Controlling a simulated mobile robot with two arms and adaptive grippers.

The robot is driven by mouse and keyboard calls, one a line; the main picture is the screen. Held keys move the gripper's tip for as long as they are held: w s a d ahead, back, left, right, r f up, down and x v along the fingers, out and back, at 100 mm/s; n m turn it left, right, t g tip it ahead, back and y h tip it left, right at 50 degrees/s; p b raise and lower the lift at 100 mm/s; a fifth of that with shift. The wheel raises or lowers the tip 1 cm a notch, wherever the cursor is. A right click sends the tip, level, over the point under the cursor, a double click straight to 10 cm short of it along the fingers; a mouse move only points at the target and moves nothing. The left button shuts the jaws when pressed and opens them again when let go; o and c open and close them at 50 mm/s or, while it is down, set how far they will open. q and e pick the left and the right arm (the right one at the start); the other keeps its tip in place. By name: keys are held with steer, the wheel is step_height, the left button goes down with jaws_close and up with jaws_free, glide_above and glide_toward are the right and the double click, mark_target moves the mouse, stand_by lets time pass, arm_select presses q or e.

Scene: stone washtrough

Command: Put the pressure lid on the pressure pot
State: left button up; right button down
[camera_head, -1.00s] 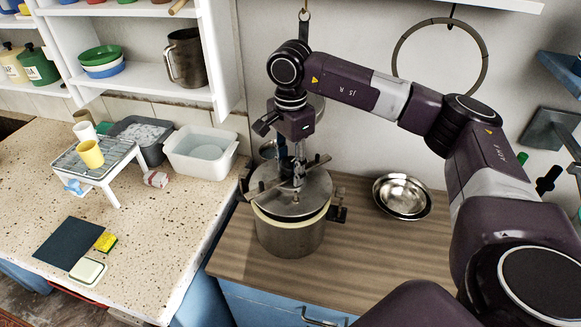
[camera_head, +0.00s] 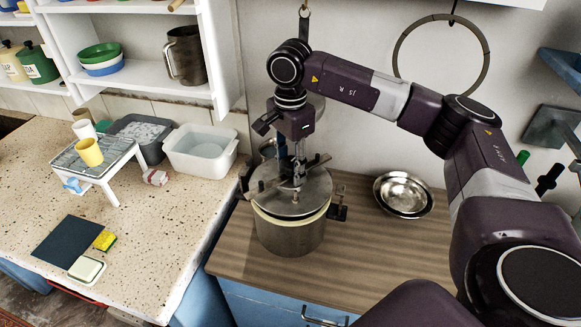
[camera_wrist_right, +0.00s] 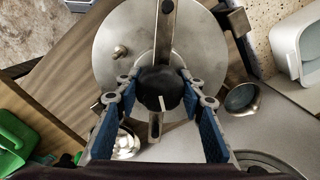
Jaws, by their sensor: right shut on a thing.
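The pressure pot (camera_head: 290,236) is a metal pot standing on the wooden worktop, with a pale band just below its rim. The round metal pressure lid (camera_head: 314,190) with a long crossbar lies over the pot's mouth; I cannot tell whether it is fully seated. My right gripper (camera_head: 299,180) points straight down at the lid's centre. In the right wrist view its blue-padded fingers (camera_wrist_right: 160,108) are shut on the lid's dark round knob (camera_wrist_right: 159,88), with the lid (camera_wrist_right: 120,45) filling the upper middle. My left gripper is not in view.
Nested metal bowls (camera_head: 402,194) stand right of the pot. On the speckled counter at left are a white basin (camera_head: 200,166), a small rack (camera_head: 95,160) with cups, a dark cloth (camera_head: 68,243) and a sponge (camera_head: 105,240). The worktop's front right is clear.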

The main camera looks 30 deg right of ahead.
steer(key=shift+f+b, duration=0.3)
stand_by(0.4)
steer(key=shift+f, duration=0.35)
steer(key=shift+f+b, duration=0.45)
steer(key=shift+b, duration=0.3)
stand_by(0.8)
steer(key=c, duration=0.7)
jaws_free()
steer(key=shift+f, duration=0.1)
steer(key=shift+r+p, duration=2.3)
steer(key=shift+r, duration=1.3)
